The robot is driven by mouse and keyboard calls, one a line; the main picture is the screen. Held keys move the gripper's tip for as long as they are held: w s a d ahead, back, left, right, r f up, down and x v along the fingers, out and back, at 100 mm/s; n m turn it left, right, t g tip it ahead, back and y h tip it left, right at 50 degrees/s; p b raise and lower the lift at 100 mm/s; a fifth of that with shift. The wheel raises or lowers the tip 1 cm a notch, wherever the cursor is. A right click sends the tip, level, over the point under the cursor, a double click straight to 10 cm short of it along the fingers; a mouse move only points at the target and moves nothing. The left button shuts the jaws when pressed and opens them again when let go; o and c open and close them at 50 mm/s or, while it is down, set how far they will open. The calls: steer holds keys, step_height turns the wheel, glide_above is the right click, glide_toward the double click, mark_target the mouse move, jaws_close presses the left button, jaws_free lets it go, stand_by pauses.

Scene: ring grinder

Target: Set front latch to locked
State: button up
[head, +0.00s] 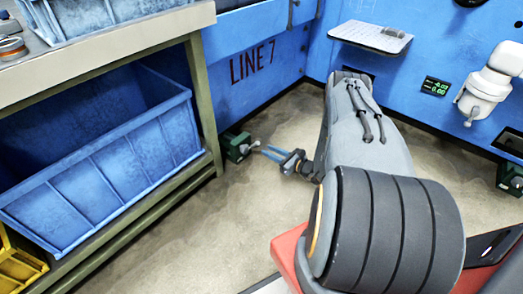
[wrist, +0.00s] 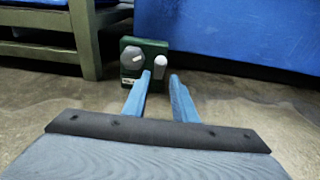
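A small dark green box, which looks like the latch housing (wrist: 129,72), stands low by the blue machine wall in the wrist view. It carries a round grey knob (wrist: 133,58) at left and a small white rounded lever or knob (wrist: 159,62) at right. The same box (head: 237,146) shows in the head view, left of my gripper. My gripper (wrist: 160,77) is open and empty, its two blue fingers pointing at the box; it also shows in the head view (head: 266,153). The white piece appears between the fingertips, seemingly beyond them; contact cannot be told. The lock setting is not readable.
A bench (head: 207,75) with a blue bin (head: 110,170) on its lower shelf stands at left, close to the box. The blue wall (head: 250,60) marked LINE 7 rises behind. Another green box (head: 511,176) is at far right. The floor around my gripper is clear.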

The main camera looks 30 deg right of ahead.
mark_target(254, 145)
steer(key=shift+s+d+f+t+y+b, duration=0.2)
steer(key=shift+s+f+t+y+b, duration=0.1)
steer(key=shift+s+f+t+b, duration=0.4)
steer(key=shift+r+b+x, duration=0.2)
steer(key=shift+b+x, duration=0.4)
steer(key=shift+x, duration=1.35)
steer(key=shift+r+b+x, duration=0.15)
steer(key=shift+b+x, duration=0.45)
steer(key=shift+x, duration=1.35)
jaws_close()
